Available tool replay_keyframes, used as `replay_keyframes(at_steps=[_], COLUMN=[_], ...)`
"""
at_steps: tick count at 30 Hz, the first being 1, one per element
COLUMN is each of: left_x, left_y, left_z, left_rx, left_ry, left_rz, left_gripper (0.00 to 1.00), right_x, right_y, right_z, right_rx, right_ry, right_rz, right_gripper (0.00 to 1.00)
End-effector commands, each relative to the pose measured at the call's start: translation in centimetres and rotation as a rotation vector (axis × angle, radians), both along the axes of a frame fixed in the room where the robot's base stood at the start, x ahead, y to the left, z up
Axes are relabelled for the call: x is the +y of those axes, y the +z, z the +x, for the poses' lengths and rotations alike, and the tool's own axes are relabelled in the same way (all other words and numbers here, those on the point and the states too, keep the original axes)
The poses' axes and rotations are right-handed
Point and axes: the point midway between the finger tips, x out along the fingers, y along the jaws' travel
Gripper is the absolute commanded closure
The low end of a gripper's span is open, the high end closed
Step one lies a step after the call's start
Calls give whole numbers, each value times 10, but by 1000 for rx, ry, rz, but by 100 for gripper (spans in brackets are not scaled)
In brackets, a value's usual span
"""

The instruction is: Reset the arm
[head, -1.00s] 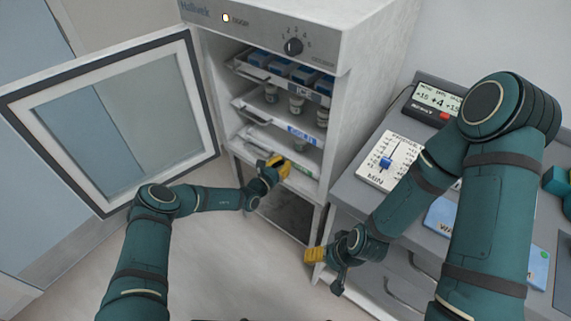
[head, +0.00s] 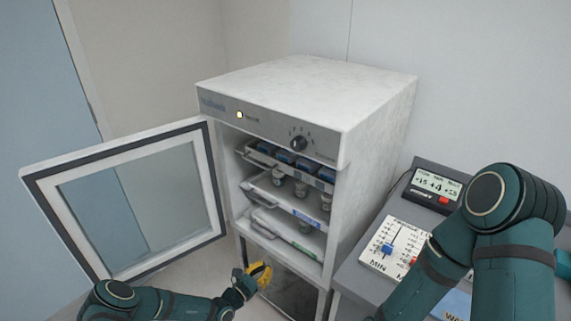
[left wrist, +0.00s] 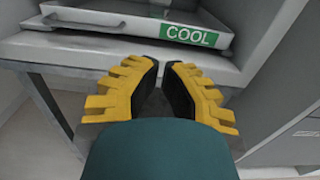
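My left gripper (head: 259,275) is in front of the lower part of the white cabinet (head: 372,125), below its lowest shelf. In the left wrist view its yellow fingers (left wrist: 163,90) have a small gap between them and hold nothing. The wrist view also shows a drawer or tray with a green COOL label (left wrist: 188,34) just beyond the fingertips, apart from them. My right arm (head: 505,240) comes down at the right; its gripper is out of the picture.
The cabinet's glass door (head: 140,205) stands open to the left. Inside are blue boxes (head: 287,162) on the top shelf and small jars (head: 301,190) on the middle one. A counter at the right carries a slider panel (head: 390,246) and a display box (head: 436,190).

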Motion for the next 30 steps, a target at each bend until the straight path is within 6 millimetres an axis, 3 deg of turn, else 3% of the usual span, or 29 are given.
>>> replay_keyframes(at_steps=[5, 8, 9, 13, 18, 21, 25, 30], left_x=[-29, -65, -78, -94, -70, -46, -17, 0], left_y=[5, 9, 9, 5, 2, 8, 25, 53], left_z=[-21, -61, -83, -159, -235, -263, -282, -291], left_rx=[5, 11, 13, -5, -94, -192, -369, -610], left_ry=[-147, -374, -484, -820, -1161, -1307, -1426, -1468], left_rz=[67, 191, 260, 523, 900, 1122, 1391, 1621], left_gripper=[100, 100, 100, 100, 100, 100, 100, 100], right_x=[0, 0, 0, 0, 0, 0, 0, 0], right_y=[0, 0, 0, 0, 0, 0, 0, 0], right_z=[0, 0, 0, 0, 0, 0, 0, 0], right_rx=[0, 0, 0, 0, 0, 0, 0, 0], right_ry=[0, 0, 0, 0, 0, 0, 0, 0], right_rz=[0, 0, 0, 0, 0, 0, 0, 0], right_gripper=[26, 26, 26, 26, 26, 26, 26, 26])
